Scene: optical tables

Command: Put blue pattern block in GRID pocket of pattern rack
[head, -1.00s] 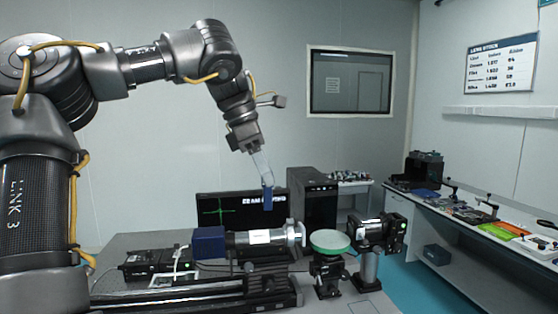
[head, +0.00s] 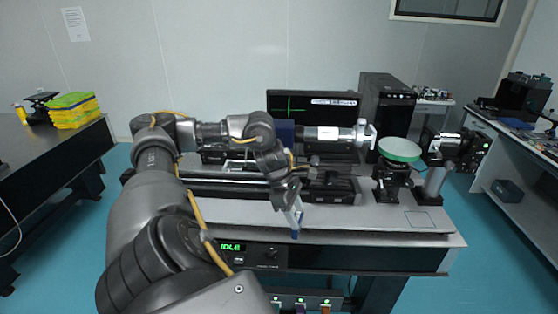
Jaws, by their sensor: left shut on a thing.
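My left gripper (head: 293,212) is shut on a small blue block (head: 295,235). It holds the block low, in front of the optical table's front edge as seen in the head view. The fingers hide part of the block. A dark rack-like unit with small coloured marks (head: 300,303) shows at the bottom edge, cut off by the frame. I cannot tell whether it is the pattern rack, and no GRID label is readable. My right gripper is not in view.
The optical table (head: 420,219) carries a rail, a cylindrical instrument (head: 328,134), a green disc on a mount (head: 399,149), a monitor (head: 315,98) and a computer tower (head: 386,103). An IDLE display unit (head: 256,255) sits below its front edge. A left table (head: 40,145) holds yellow-green stacked items (head: 72,110).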

